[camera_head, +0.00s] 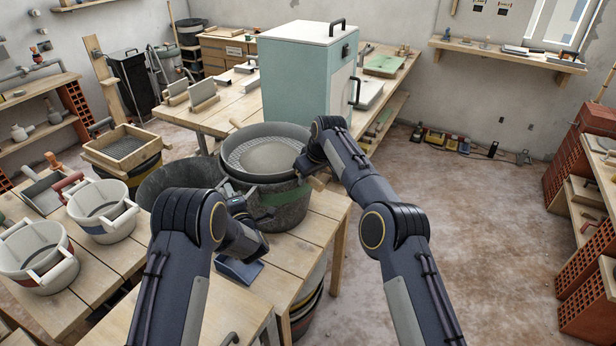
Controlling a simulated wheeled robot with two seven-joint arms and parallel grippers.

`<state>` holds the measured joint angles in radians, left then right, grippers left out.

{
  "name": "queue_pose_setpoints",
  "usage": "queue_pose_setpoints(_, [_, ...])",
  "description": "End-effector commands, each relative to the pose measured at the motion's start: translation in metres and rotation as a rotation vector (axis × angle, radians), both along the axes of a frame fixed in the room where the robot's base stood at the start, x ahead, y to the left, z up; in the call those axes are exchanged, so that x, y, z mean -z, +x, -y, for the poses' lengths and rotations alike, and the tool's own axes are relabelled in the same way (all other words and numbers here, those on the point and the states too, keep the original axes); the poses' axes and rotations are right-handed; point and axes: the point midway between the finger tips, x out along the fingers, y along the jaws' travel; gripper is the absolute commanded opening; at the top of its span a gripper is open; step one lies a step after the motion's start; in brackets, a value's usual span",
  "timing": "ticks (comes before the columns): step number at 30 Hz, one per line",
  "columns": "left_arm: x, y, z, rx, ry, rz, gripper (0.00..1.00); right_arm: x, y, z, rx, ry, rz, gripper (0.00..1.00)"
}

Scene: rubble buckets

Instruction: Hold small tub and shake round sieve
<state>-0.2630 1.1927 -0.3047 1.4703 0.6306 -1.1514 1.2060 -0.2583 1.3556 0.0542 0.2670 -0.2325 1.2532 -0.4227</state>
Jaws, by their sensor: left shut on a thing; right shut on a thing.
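The round sieve (237,149) is a grey round pan with a mesh floor and a pale heap of fine material on it. It sits over the small tub (285,212), a dark grey tub with a green band, on the wooden bench. My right gripper (306,173) is shut at the sieve's right side, by a wooden handle end (319,184). Another wooden handle end (235,123) shows at the sieve's far side. My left gripper (245,212) is shut at the tub's near left side; its fingertips are partly hidden by my arm. The tub's inside is hidden.
A dark open bucket (160,180) stands just left of the tub. Two pale buckets (103,228) (38,268) with handles stand on the left bench. A square wooden sieve (122,144) is behind them. A teal cabinet (290,82) stands behind.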

Motion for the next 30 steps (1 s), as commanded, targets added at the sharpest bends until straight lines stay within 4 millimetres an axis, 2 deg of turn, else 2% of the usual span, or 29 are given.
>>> queue_pose_setpoints(3, [0.0015, -0.0004, 0.0003, 0.001, 0.0, -0.003, 0.04, -0.0001, 0.0, 0.0, 0.0, 0.0, 0.0, 0.0])
queue_pose_setpoints(4, [0.0015, -0.0004, 0.0003, 0.001, 0.0, -0.003, 0.04, -0.0001, 0.0, 0.0, 0.0, 0.0, 0.0, 0.24])
queue_pose_setpoints(9, [0.0015, -0.0004, 0.0003, 0.001, 0.0, -0.003, 0.04, -0.0002, -0.0001, 0.0, 0.0, 0.0, 0.0, 0.02])
queue_pose_setpoints(10, [0.0015, -0.0004, 0.0003, 0.001, 0.0, -0.003, 0.04, -0.0002, -0.0001, 0.0, 0.0, 0.0, 0.0, 0.0])
queue_pose_setpoints(30, [0.0015, -0.0003, 0.0003, 0.001, -0.001, -0.004, 0.04, -0.0052, 0.001, -0.0004, 0.001, 0.004, 0.007, 0.0])
